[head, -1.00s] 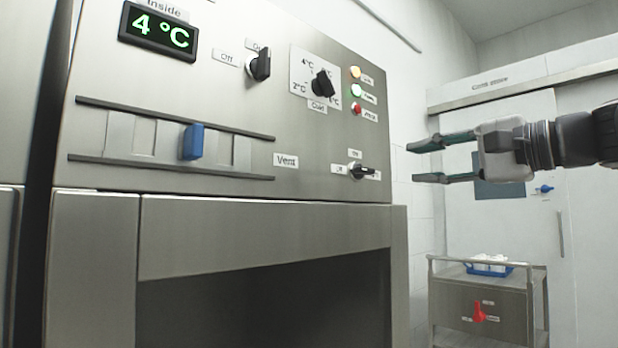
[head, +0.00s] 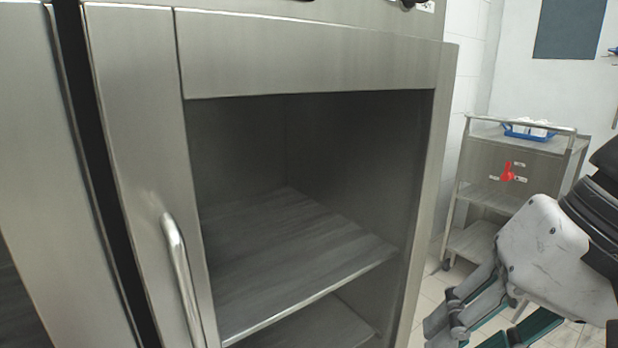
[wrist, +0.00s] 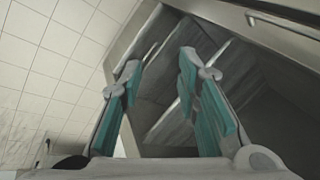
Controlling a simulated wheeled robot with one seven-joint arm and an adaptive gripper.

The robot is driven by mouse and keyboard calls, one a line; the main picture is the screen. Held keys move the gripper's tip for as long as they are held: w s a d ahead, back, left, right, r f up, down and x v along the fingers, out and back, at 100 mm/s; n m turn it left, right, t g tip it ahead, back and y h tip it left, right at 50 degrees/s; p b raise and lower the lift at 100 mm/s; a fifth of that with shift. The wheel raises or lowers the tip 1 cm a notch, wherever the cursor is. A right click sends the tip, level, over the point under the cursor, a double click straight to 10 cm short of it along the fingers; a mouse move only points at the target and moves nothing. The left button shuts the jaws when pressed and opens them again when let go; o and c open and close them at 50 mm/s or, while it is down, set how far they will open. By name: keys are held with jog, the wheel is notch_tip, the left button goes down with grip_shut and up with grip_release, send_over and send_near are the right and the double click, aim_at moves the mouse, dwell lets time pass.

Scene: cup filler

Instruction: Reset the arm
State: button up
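My gripper (head: 485,330) is at the lower right of the head view, in front of the cabinet's right edge, with its fingers pointing down and to the left. Part of it is cut off by the frame's bottom edge. In the wrist view my gripper (wrist: 160,88) shows two teal-padded fingers spread apart with nothing between them. It is open and empty, and touches nothing that I can see.
The steel cabinet (head: 310,55) stands open-fronted with bare shelves (head: 300,255). A door handle (head: 182,275) is at its lower left. A trolley (head: 513,165) with a blue tray (head: 517,133) of white items and a red switch (head: 507,172) stands behind my arm.

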jog(key=s+d+f+n+g+h+p, duration=0.1)
jog(key=s+d+f+n+g+h, duration=0.15)
jog(key=s+d+f+h, duration=0.4)
notch_tip(320, 180, up, 21)
jog(key=s+a+t+y+p, duration=0.1)
jog(key=t+p, duration=0.3)
jog(key=p, duration=1.5)
jog(key=shift+s+a+y+p, duration=0.25)
jog(key=shift+y+p, duration=0.1)
jog(key=shift+y, duration=0.2)
jog(key=shift+d+n, duration=0.15)
jog(key=shift+n, duration=0.1)
